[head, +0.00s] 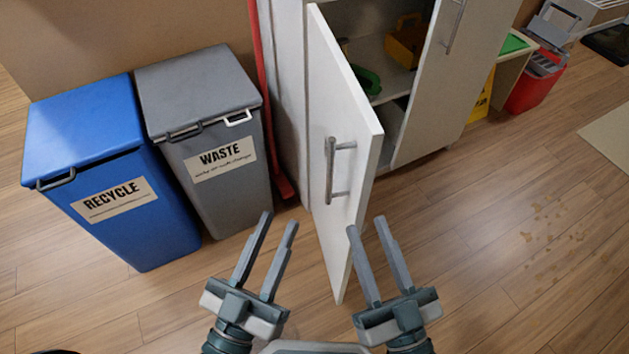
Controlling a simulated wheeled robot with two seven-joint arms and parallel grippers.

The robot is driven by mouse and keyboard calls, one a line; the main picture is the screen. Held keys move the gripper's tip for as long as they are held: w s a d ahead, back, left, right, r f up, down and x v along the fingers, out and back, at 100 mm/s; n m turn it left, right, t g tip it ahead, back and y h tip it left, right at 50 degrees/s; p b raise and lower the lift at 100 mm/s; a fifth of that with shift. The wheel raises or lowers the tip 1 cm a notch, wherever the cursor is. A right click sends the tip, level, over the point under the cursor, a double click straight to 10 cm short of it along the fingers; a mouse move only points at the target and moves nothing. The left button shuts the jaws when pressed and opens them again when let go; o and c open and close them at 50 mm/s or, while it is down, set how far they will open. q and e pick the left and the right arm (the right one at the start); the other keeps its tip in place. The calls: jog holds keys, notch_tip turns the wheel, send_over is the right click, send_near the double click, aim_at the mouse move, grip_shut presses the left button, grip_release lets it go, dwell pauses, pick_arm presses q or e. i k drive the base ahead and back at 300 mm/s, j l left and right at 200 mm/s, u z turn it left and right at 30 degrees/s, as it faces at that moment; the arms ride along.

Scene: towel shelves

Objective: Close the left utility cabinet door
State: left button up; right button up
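The left cabinet door (345,120) is white and stands swung open toward me, with its metal bar handle (331,170) on the face turned left. The cabinet (290,60) behind it shows its open inside with shelves. My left gripper (279,219) is open and empty, left of the door's lower part. My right gripper (366,223) is open and empty, just right of the door's lower edge. I cannot tell whether either touches the door.
A blue recycle bin (110,180) and a grey waste bin (205,130) stand left of the cabinet. A red pole (263,80) is between bin and cabinet. A yellow item (405,42) and a green item (367,80) sit inside. A red bucket (537,85) stands right. Stained floor (550,230) is otherwise clear.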

aim_at(347, 136)
jog(key=k+j+u, duration=0.15)
jog(key=k, duration=0.3)
jog(key=k+j+u, duration=0.2)
jog(key=k+j, duration=0.1)
jog(key=k, duration=0.15)
